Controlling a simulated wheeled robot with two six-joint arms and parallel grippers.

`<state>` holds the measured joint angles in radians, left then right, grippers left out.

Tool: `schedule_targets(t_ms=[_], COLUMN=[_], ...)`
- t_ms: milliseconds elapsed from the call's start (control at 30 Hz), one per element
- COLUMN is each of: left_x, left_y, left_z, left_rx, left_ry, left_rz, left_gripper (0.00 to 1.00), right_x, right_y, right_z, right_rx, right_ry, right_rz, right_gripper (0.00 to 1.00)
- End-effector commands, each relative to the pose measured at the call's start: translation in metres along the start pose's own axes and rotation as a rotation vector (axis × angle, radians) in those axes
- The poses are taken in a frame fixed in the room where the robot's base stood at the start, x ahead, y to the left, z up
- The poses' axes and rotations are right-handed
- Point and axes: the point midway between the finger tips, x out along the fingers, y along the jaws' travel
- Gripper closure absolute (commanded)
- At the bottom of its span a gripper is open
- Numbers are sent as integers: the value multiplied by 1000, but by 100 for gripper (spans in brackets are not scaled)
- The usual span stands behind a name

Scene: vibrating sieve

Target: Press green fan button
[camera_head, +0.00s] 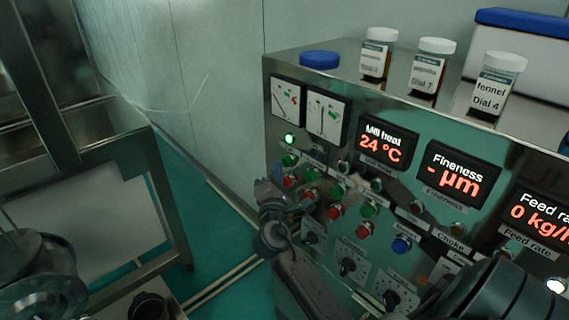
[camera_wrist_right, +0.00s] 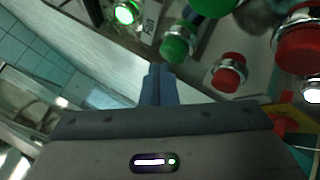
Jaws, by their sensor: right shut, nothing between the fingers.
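The upright steel panel (camera_head: 318,178) holds rows of green and red push buttons. A green button (camera_head: 289,160) sits at the upper left of the rows, below a lit green lamp (camera_head: 289,138), with a red button (camera_head: 290,181) under it. My right gripper (camera_head: 274,180) is shut and empty at the panel's left edge, close to these buttons. In the right wrist view its fingertips (camera_wrist_right: 158,71) lie just below the green button (camera_wrist_right: 178,40), with a visible gap. My left gripper is out of view.
Knobs (camera_head: 349,266), a blue button (camera_head: 401,245) and red-digit displays (camera_head: 387,143) fill the panel's middle and right. Labelled jars (camera_head: 428,66) and a blue lid (camera_head: 320,60) stand on top.

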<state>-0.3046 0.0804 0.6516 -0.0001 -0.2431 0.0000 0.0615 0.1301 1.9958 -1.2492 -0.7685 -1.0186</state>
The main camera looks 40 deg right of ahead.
Motion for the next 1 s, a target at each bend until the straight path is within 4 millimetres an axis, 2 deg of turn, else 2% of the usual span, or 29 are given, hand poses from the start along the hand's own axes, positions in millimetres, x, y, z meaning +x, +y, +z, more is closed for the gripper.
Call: schedule_targets(t_ms=[467, 1000], left_x=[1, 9], left_y=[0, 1], left_z=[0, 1], left_rx=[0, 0], left_ry=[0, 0], left_rz=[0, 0], left_gripper=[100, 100], right_x=[-6, -38], right_y=[4, 27], right_z=[-4, -28], right_rx=[2, 2], right_ry=[0, 0], right_rz=[-1, -1], right_gripper=[100, 100])
